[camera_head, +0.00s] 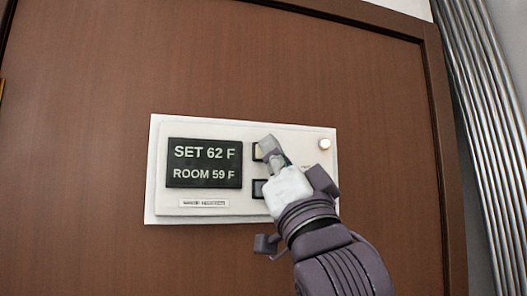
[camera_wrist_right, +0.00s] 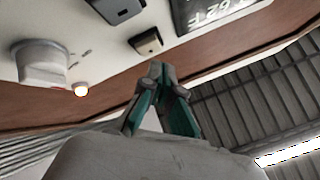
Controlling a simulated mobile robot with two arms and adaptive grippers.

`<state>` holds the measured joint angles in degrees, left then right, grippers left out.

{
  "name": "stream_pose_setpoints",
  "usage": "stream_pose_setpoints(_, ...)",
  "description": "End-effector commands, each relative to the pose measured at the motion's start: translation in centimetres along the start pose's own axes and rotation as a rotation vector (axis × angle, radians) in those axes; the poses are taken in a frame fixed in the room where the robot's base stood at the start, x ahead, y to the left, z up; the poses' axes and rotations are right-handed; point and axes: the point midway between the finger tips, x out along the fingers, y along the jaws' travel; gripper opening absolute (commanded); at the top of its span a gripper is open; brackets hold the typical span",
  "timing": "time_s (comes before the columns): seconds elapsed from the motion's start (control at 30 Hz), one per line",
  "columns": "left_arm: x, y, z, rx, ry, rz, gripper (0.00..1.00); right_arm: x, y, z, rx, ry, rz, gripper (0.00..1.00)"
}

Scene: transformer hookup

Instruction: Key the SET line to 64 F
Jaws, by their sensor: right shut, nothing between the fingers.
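A white thermostat panel (camera_head: 290,137) is mounted on a brown wooden surface. Its dark display (camera_head: 205,163) reads SET 62 F above ROOM 59 F. The dark button (camera_wrist_right: 118,9) is farther off. My left gripper is not in view.
A round knob (camera_wrist_right: 41,62) stands out from the panel, hidden by my gripper in the head view. A small lit lamp (camera_head: 324,144) is at the panel's upper right. Metal pipes (camera_head: 487,120) run along the right edge.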

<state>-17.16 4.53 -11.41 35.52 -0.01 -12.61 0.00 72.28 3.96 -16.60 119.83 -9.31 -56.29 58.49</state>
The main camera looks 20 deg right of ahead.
Motion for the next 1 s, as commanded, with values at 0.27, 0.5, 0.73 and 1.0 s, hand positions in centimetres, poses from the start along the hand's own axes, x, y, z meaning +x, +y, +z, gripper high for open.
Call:
stream_pose_setpoints(0.27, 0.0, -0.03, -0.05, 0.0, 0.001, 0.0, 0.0, 0.0, 0.0, 0.0, 0.0, 0.0, 0.0, 0.0)
stream_pose_setpoints(0.5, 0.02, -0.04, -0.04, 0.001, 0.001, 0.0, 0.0, 0.27, 0.21, 0.22, 0.001, -0.001, 0.001, 0.0)
stream_pose_setpoints(0.73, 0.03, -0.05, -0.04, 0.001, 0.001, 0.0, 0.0, 0.6, 0.42, 0.44, 0.0, -0.001, 0.0, 0.0)
stream_pose_setpoints(1.0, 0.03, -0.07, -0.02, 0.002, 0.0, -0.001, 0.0, 0.61, 0.43, 0.42, 0.0, 0.0, 0.0, 0.0)
